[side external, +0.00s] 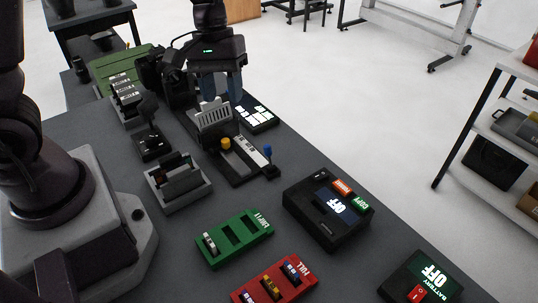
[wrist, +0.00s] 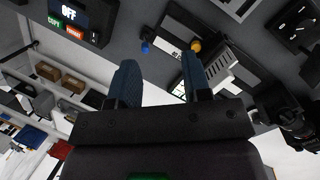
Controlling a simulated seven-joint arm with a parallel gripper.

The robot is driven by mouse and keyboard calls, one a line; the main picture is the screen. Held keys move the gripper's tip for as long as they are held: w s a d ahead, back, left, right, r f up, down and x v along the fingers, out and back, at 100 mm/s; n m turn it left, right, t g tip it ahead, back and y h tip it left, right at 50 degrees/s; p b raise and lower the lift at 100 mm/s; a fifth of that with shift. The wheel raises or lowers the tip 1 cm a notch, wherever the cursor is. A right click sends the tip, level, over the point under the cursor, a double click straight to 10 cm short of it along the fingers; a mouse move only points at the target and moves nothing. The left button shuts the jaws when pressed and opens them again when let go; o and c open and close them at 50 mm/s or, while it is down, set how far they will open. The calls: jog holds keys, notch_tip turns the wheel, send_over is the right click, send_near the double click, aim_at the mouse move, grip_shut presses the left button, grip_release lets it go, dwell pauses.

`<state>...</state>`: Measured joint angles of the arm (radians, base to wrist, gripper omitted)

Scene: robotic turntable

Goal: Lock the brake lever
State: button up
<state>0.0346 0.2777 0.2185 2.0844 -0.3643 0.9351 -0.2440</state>
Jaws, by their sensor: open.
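I cannot tell for sure which part is the brake lever. A black base in the middle carries a yellow knob (side external: 225,143) and, at the end of a pale marked strip, a blue knob (side external: 267,151). The knobs also show in the wrist view, blue (wrist: 146,47) at the left and yellow (wrist: 195,45) at the right. A black stick lever (side external: 148,106) stands on a small black box further left. My gripper (side external: 219,91) has blue fingers, open and apart, behind a grey slotted part (side external: 212,116). I see nothing between the fingers in the wrist view (wrist: 161,82).
A black box with an OFF screen (side external: 332,206) stands right of the base. Green (side external: 237,233) and red (side external: 270,286) trays lie nearer the camera. A grey slotted holder (side external: 178,188) is at the left. A battery box (side external: 420,277) sits by the lower right edge.

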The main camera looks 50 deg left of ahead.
aim_at(269, 153)
jog(key=w+f+n+h, duration=0.2)
jog(key=w+f+n, duration=0.5)
jog(key=w+n, duration=0.15)
jog(key=x, duration=0.8)
jog(key=a+x, duration=0.1)
jog(key=x, duration=0.3)
jog(key=shift+w+f, duration=0.1)
jog(key=shift+f, duration=0.25)
